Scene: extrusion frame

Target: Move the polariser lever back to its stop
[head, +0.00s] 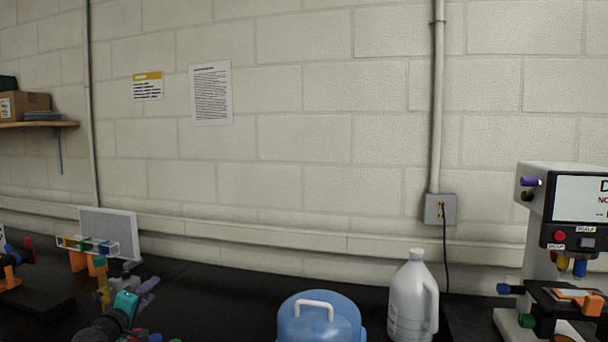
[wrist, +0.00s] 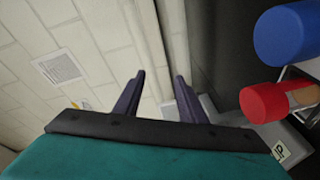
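My gripper (head: 149,292) is at the lower left in the head view, a teal body with purple fingers. In the wrist view my gripper (wrist: 155,90) has its two fingers apart with nothing between them. A red knob-like cylinder (wrist: 270,102) and a blue cylinder (wrist: 287,35) lie to the right of the fingers in the wrist view, apart from them. At the left edge of the head view stands a partly cut-off device with a red part (head: 28,243) and a blue part (head: 12,258). I cannot tell which part is the polariser lever, nor its stop.
A clear rack of coloured pieces (head: 88,245) and a grey panel (head: 110,234) stand behind my gripper. A blue-lidded container (head: 320,322) and a white jug (head: 412,300) stand front centre. An instrument with a screen (head: 545,225) is at right. Dark bench (head: 215,290) shows between.

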